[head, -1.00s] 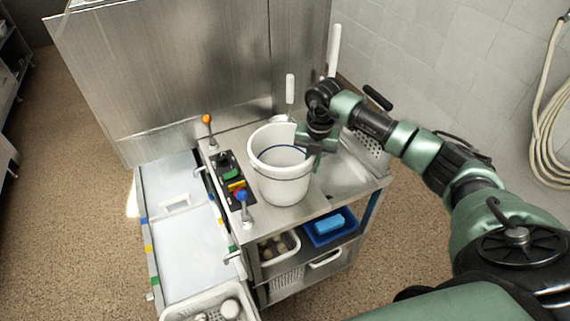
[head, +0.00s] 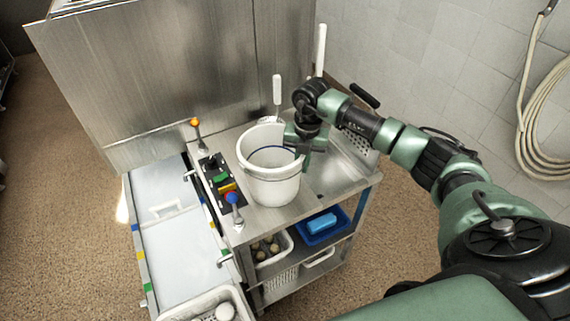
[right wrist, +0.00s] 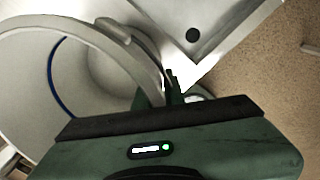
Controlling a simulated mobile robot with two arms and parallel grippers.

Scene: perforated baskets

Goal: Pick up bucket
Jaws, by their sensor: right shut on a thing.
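The white bucket (head: 268,185) stands upright on the steel cart top in the head view, with a dark blue line around its inside. My right gripper (head: 305,155) is at the bucket's right rim, shut on its wall. In the right wrist view the bucket (right wrist: 110,60) fills the left side, and the gripper (right wrist: 172,92) meets its rim. The exact fingertip contact is partly hidden by the gripper body. My left gripper is not in view.
A control panel with coloured buttons (head: 222,180) and two levers is left of the bucket. A perforated basket (head: 362,145) with a handle stands behind my right arm. Lower shelves hold a blue tray (head: 322,238) and a basket (head: 270,262). A hose (head: 545,130) hangs at right.

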